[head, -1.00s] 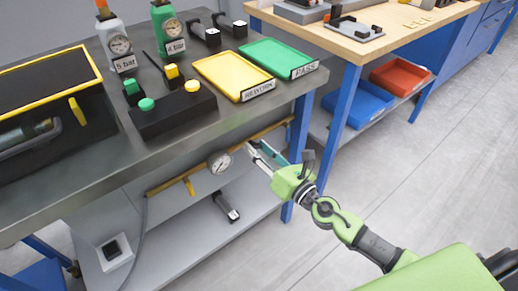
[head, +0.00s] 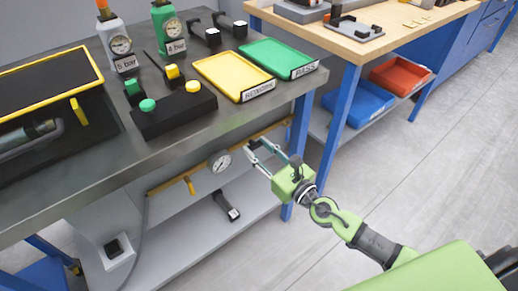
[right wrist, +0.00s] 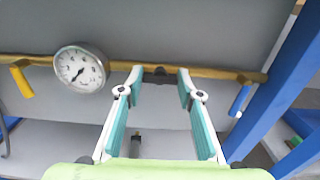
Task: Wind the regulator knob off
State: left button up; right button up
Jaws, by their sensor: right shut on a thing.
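The regulator knob (right wrist: 160,75) is a small dark piece on the front of the brass pipe (right wrist: 210,73) under the bench. My right gripper (right wrist: 161,76) is at the pipe with one teal-padded finger on each side of the knob, shut on it. In the head view my right gripper (head: 256,147) reaches the pipe just right of the round gauge (head: 219,162); the knob cannot be made out there. The gauge also shows in the right wrist view (right wrist: 80,69), left of the fingers. My left gripper is not in view.
A yellow lever (right wrist: 21,82) hangs from the pipe at left and a blue lever (right wrist: 240,100) at right. A blue bench leg (head: 299,140) stands close to the right. A lower shelf (head: 190,222) holds a dark-handled item (head: 227,206). Yellow and green trays lie on the bench top.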

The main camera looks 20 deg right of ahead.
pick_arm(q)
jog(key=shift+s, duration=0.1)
pick_arm(e)
jog(key=shift+f, duration=0.1)
jog(key=o, duration=1.1)
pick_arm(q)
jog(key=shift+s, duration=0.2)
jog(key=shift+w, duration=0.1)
pick_arm(e)
jog(key=v, duration=1.2)
